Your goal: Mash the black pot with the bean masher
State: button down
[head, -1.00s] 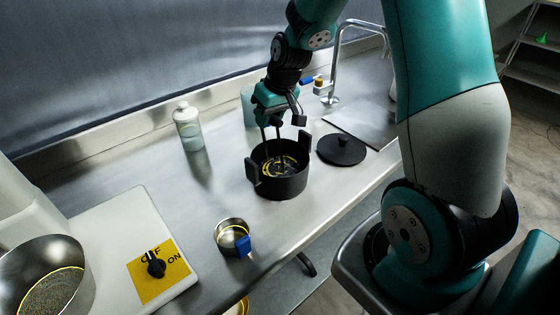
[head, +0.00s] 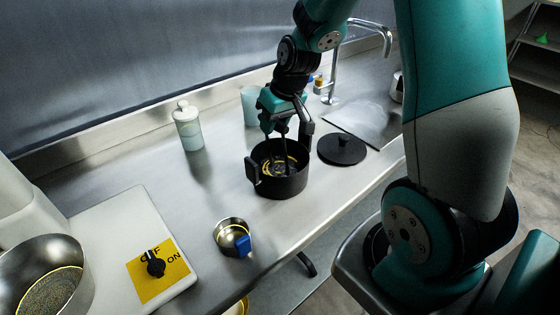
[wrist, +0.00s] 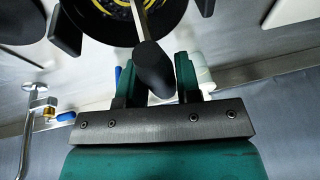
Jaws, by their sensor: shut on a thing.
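The black pot (head: 281,186) stands on the steel counter, with an upright handle on each side. Its inside shows yellow rings at the bottom, and part of it also shows in the wrist view (wrist: 185,12). My gripper (head: 283,127) is above the pot, pointing down. In the wrist view my gripper (wrist: 157,80) is shut on the dark handle of the bean masher (wrist: 153,66). The masher's thin shaft (head: 284,150) reaches down into the pot. Its lower end is hard to make out against the dark inside.
A black lid (head: 342,150) lies right of the pot, near a faucet (head: 335,75). A small steel pan with a blue handle (head: 232,236) is in front on the left. A white-capped jar (head: 187,128) stands behind. A yellow ON/OFF switch plate (head: 160,270) is at lower left.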

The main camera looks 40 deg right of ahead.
jog(key=shift+f, duration=0.1)
jog(key=shift+f+b, duration=0.85)
jog(key=shift+f, duration=0.2)
jog(key=shift+r, duration=0.1)
jog(key=shift+r+p, duration=1.1)
jog(key=shift+r, duration=0.1)
jog(key=shift+f, duration=0.1)
